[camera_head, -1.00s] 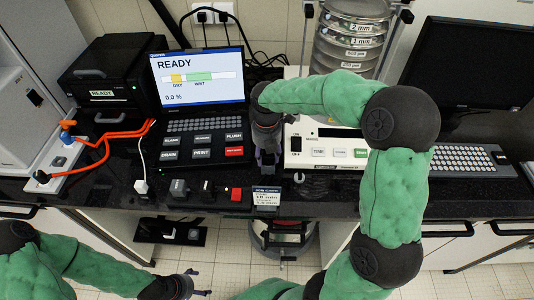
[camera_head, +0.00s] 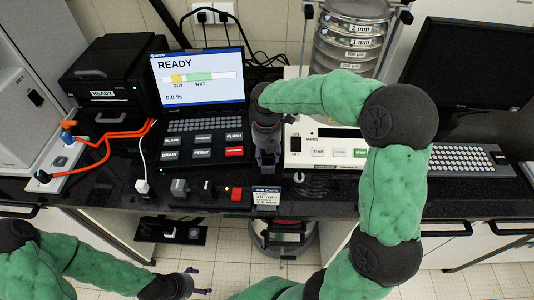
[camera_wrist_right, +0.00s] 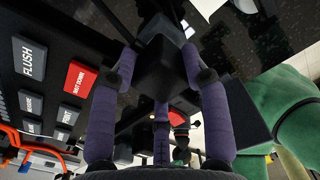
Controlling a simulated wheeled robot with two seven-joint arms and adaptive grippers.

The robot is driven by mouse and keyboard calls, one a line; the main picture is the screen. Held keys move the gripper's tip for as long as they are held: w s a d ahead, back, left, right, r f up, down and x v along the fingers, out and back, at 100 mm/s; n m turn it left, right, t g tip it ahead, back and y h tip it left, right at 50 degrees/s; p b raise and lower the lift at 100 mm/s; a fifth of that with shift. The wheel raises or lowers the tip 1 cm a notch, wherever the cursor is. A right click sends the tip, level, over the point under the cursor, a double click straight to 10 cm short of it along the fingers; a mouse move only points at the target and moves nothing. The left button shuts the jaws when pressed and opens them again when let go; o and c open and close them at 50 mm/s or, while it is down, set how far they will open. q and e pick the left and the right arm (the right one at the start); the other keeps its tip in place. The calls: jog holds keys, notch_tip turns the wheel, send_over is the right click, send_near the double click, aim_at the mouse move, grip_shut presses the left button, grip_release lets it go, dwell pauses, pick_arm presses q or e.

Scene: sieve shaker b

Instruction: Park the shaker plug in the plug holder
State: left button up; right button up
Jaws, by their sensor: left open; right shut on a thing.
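My right gripper (camera_head: 268,162) is over the counter, just left of the white sieve shaker's front panel (camera_head: 322,158). In the right wrist view its purple fingers (camera_wrist_right: 158,75) are shut on a dark block, seemingly the shaker plug (camera_wrist_right: 160,68). In the head view the plug is hidden by the gripper and wrist. A dark coiled cord (camera_head: 314,187) shows below the shaker's front. I cannot tell the plug holder for certain among the small dark parts at the counter's front. My left gripper (camera_head: 200,283) is open and empty, low in front of the counter.
A black strip with a grey block (camera_head: 180,187), a dark knob and a red block (camera_head: 236,193) lies at the counter's front. A small label card (camera_head: 266,197) stands beside it. The keyed console (camera_head: 205,140) is behind. A white plug (camera_head: 142,187) stands left.

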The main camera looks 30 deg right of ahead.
jog(key=shift+f, duration=0.45)
dwell(0.3)
jog(key=o, duration=1.1)
jog(key=shift+o, duration=0.2)
jog(key=shift+r, duration=0.1)
notch_tip(320, 180, up, 12)
